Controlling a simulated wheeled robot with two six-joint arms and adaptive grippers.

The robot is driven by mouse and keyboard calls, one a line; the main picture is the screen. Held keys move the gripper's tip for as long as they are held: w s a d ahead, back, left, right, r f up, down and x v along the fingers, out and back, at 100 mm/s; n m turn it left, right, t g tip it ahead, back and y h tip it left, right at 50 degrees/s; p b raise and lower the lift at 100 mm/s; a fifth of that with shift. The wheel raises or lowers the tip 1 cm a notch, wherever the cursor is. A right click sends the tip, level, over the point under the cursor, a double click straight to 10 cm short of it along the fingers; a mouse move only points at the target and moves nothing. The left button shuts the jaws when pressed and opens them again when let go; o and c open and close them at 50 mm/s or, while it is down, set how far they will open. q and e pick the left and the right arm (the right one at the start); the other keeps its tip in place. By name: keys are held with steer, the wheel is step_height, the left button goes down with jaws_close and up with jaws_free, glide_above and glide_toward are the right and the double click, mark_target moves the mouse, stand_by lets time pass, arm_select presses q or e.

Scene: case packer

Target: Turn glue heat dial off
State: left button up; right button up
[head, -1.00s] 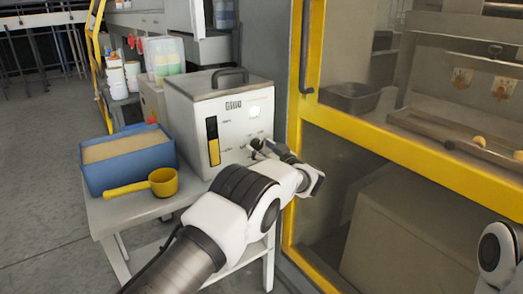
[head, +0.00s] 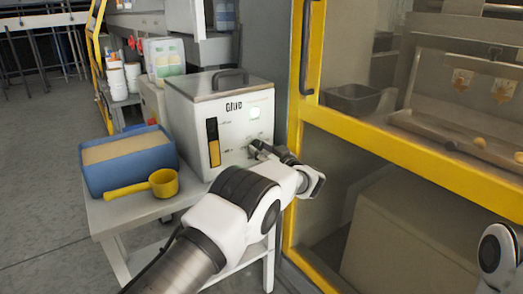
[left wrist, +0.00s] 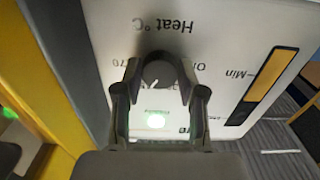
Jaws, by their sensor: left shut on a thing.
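The glue machine (head: 235,95) is a white box with a grey lid and handle, standing on a small table. Its heat dial (left wrist: 159,74) is a dark round knob with a small white mark, seen under upside-down "Heat °C" lettering in the left wrist view. Part of an "O" label and a "70" label show on either side of it. My left gripper (head: 257,150) reaches the machine's front, and in the left wrist view its fingers (left wrist: 160,70) are shut on the dial, one on each side. In the head view the gripper hides the dial. My right gripper is out of view.
A blue bin (head: 130,165) of tan material and a yellow scoop (head: 163,183) share the table (head: 115,215). A yellow-framed guard (head: 410,160) stands close on the right. A lit green lamp (left wrist: 155,120) shows on the panel. Open floor lies at left.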

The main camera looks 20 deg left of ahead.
arm_select(q)
steer(key=shift+n, duration=1.5)
steer(key=n, duration=0.2)
steer(key=shift+n, duration=0.4)
steer(key=n, duration=0.3)
steer(key=shift+b, duration=0.4)
steer(key=n, duration=0.3)
steer(key=shift+w+b, duration=0.1)
steer(key=shift+b, duration=0.3)
steer(key=n+b, duration=0.2)
steer(key=n, duration=0.3)
steer(key=shift+n, duration=0.3)
steer(key=n+b, duration=0.3)
steer(key=n, duration=0.2)
steer(key=shift+r+n+b, duration=0.1)
steer(key=shift+n+b, duration=0.6)
